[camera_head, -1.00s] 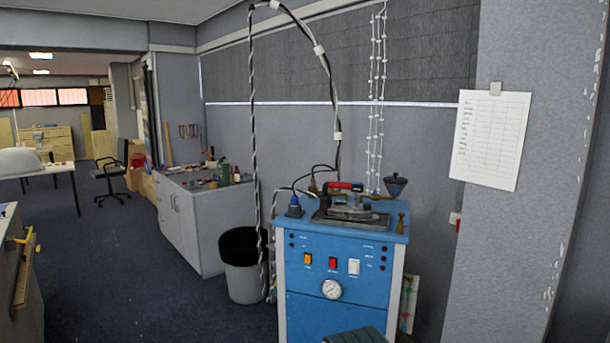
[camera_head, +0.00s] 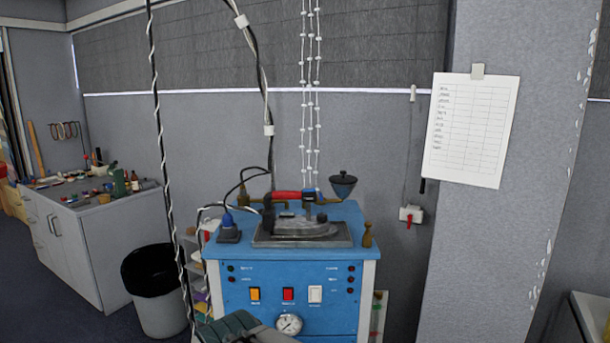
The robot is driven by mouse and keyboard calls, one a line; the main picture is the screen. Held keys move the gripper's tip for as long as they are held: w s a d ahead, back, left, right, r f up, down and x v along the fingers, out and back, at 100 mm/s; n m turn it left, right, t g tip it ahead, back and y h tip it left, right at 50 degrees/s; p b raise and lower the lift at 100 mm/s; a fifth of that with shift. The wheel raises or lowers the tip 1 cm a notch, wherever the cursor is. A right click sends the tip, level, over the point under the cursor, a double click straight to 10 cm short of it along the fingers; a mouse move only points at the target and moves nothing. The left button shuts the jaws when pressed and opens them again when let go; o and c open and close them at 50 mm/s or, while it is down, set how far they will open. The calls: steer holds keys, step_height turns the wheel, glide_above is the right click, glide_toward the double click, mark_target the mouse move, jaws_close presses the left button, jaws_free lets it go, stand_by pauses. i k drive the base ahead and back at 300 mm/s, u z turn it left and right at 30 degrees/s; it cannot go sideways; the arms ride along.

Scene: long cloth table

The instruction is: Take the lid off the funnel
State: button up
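A dark blue-grey funnel (camera_head: 343,187) stands at the back right of a blue steam-iron machine, close to the wall. Its wide top has a dark cover with a small knob (camera_head: 344,173), which looks like the lid and sits on the funnel. A dark green-grey part at the bottom edge, in front of the machine, seems to be part of my arm. My gripper's fingers cannot be made out, and nothing of mine touches the funnel.
The blue machine (camera_head: 240,296) carries an iron (camera_head: 301,228) with a red handle on a metal tray, and a small brass fitting (camera_head: 367,235). A black-lined bin (camera_head: 160,312) and a cluttered cabinet (camera_head: 100,240) stand left. A cable hangs left of the machine. A wall pillar rises right.

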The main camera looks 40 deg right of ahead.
mark_target(342, 179)
steer(key=z, duration=0.7)
steer(key=i, duration=0.75)
steer(key=z, duration=0.85)
